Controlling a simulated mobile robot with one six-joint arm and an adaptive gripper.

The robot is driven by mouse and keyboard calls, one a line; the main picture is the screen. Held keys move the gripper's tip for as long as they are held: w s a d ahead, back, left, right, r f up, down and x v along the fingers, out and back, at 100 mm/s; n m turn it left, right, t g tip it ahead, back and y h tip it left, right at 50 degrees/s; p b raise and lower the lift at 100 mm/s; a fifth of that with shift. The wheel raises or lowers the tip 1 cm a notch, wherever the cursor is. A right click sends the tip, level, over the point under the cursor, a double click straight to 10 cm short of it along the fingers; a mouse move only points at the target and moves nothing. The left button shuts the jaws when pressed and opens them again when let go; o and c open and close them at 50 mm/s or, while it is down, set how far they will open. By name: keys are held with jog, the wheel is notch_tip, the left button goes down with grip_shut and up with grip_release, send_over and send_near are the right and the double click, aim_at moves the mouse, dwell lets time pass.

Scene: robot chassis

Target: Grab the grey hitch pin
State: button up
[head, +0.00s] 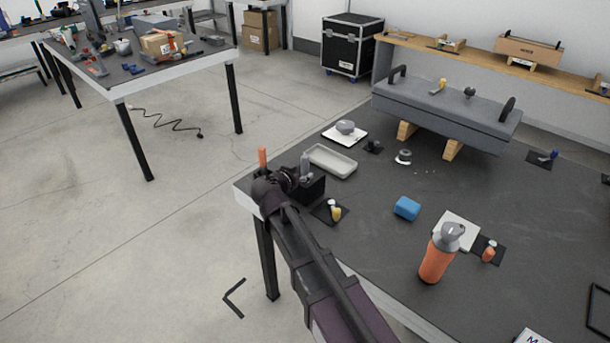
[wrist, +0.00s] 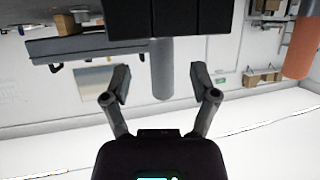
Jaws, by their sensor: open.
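The grey hitch pin (head: 305,165) stands upright in a black block (head: 311,190) at the near left corner of the dark table, just right of my gripper (head: 282,181). The wrist view is upside down; there the grey pin (wrist: 162,70) comes down from the black block (wrist: 175,18). My gripper (wrist: 161,82) is open and empty, with one finger on each side of the pin in that picture. No contact shows, and I cannot tell how deep the pin lies between the fingers. The block's lower part is partly hidden by my arm in the head view.
An orange pin (head: 262,157) stands left of the grey one, and shows close at the right in the wrist view (wrist: 302,45). A grey tray (head: 331,161) lies behind the block. A yellow-handled item (head: 335,212) lies in front. An orange bottle (head: 436,262) stands further right.

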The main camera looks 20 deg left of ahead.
aim_at(303, 171)
jog(key=shift+b+x, duration=0.65)
jog(key=shift+x, duration=1.4)
grip_shut()
